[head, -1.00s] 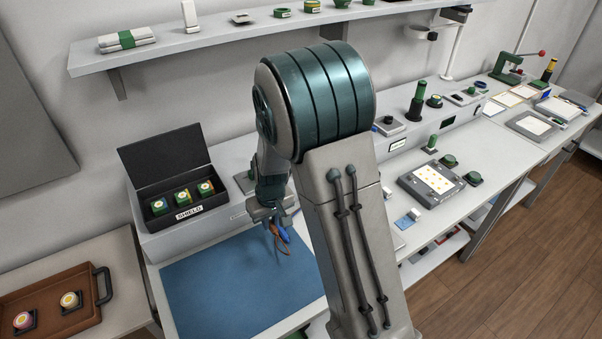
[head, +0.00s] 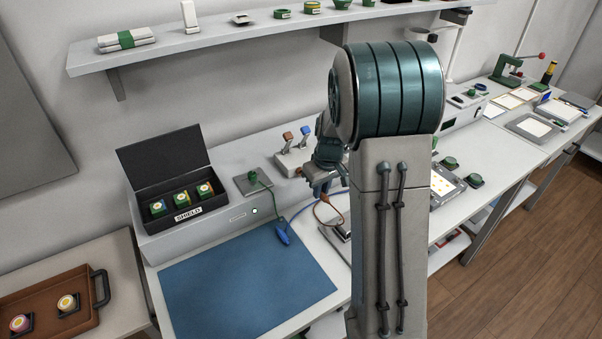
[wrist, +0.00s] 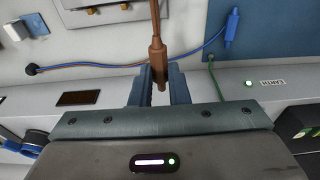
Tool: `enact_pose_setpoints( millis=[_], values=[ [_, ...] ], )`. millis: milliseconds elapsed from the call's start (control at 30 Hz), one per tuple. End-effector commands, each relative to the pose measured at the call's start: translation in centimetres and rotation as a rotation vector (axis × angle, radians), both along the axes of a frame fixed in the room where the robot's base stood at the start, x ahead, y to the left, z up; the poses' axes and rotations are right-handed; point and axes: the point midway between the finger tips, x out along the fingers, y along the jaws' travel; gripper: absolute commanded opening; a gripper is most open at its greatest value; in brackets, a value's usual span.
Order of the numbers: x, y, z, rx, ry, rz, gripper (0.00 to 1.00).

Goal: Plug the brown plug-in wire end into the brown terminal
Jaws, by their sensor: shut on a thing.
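The brown plug-in wire end (wrist: 157,62) is held in my gripper (wrist: 158,85), with its brown wire running up out of the wrist view. In the head view my gripper (head: 318,186) is in front of a light terminal block, and the brown wire (head: 325,212) loops below it. The block carries a brown lever (head: 288,138) and a blue lever (head: 305,131). I take the brown-lever side as the brown terminal; its opening is hidden. A dark brown plate (wrist: 77,98) is left of the gripper in the wrist view.
A blue plug (head: 283,235) lies at the edge of the blue mat (head: 245,290); its blue wire (wrist: 110,65) runs behind the held plug. A green wire (head: 262,183) rises from a grey plate left of the block. The open SHIELD box (head: 150,205) stands further left.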

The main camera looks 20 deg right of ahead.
Motion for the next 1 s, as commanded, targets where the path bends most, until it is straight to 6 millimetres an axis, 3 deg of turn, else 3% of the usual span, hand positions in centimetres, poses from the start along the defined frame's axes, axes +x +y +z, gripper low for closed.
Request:
enact_pose_setpoints(
  millis=[267, 1000],
  values=[
    [0.3, 0.1, 0.0, 0.0, 0.0, 0.001, 0.0],
    [4.6, 1.4, 0.0, 0.0, 0.0, 0.0, 0.0]
  ],
)
